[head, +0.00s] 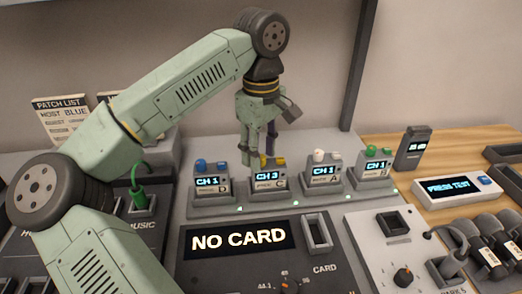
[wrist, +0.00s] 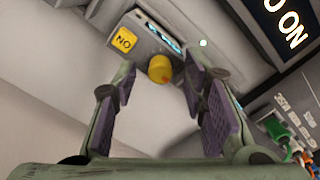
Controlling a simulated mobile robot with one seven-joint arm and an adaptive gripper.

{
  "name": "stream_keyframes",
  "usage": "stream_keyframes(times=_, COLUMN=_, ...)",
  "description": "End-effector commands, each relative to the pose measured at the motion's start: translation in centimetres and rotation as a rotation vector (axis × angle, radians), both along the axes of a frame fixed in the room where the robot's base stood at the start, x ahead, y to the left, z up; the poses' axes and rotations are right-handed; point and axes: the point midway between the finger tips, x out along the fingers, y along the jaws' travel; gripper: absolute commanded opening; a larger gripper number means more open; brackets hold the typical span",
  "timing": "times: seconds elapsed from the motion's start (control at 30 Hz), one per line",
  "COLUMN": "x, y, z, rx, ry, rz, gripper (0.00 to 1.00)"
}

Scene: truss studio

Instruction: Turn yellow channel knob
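The yellow channel knob (wrist: 160,69) is a short round cylinder on top of a grey unit in the wrist view. In the head view it is partly hidden behind my gripper (head: 262,154) on unit C (head: 270,180), whose display reads CH 3. My gripper's two purple-padded fingers (wrist: 160,76) are apart, with the knob showing between and just beyond their tips. I cannot tell whether either finger touches it. A flat yellow ON button (wrist: 124,39) is beside the knob; it also shows in the head view (head: 281,161).
Unit D (head: 211,180) with a blue knob stands left of unit C. Unit A (head: 322,173) and a green-knobbed unit (head: 374,166) stand to the right; these three read CH 1. A panel display (head: 238,239) in front reads NO CARD.

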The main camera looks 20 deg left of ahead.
Motion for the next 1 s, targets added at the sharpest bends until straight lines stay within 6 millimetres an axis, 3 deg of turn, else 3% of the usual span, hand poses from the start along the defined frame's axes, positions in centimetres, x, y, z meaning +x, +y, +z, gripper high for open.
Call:
stream_keyframes(times=0.17, x=0.1, y=0.0, z=2.2, rx=0.001, ry=-0.002, rz=0.000, gripper=0.39)
stream_keyframes(times=0.4, x=0.0, y=0.0, z=7.5, rx=0.004, ry=-0.003, rz=0.002, gripper=0.39)
stream_keyframes(times=0.6, x=0.0, y=0.0, z=10.6, rx=0.003, ry=-0.001, rz=0.003, gripper=0.39)
stream_keyframes(times=1.0, x=0.0, y=0.0, z=11.9, rx=0.000, ry=0.000, rz=0.000, gripper=0.39)
